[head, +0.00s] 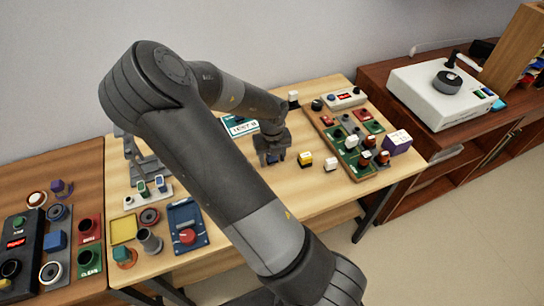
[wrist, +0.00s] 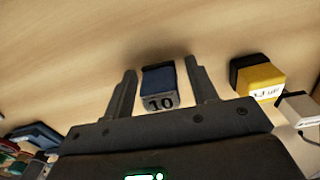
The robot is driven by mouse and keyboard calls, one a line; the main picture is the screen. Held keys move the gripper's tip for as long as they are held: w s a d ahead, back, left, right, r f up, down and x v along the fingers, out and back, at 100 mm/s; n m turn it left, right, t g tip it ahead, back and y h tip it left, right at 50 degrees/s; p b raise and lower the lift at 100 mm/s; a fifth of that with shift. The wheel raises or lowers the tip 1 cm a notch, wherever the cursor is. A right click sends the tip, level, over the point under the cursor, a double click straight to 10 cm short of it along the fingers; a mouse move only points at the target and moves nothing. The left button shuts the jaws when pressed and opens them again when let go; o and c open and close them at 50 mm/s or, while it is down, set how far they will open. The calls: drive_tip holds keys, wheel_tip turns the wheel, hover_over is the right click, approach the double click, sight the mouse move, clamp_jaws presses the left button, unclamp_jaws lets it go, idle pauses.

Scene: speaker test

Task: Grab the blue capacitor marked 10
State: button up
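The blue capacitor marked 10 (wrist: 159,85) lies on the wooden table, between the two fingers of my gripper (wrist: 160,90) in the wrist view. My gripper is open, with a finger on each side and a gap visible to the capacitor. The "10" shows on its pale face, nearest the gripper body. In the head view my gripper (head: 271,156) points down over the middle of the table, and the capacitor is mostly hidden beneath it.
A yellow and black block (wrist: 260,78) and a white block (wrist: 299,108) stand right of the gripper. A green circuit board (head: 345,145) with several parts lies further right in the head view. Table in front of the fingers is clear.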

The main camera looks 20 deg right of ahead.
drive_tip(key=c, duration=0.9)
drive_tip(key=shift+r, duration=0.2)
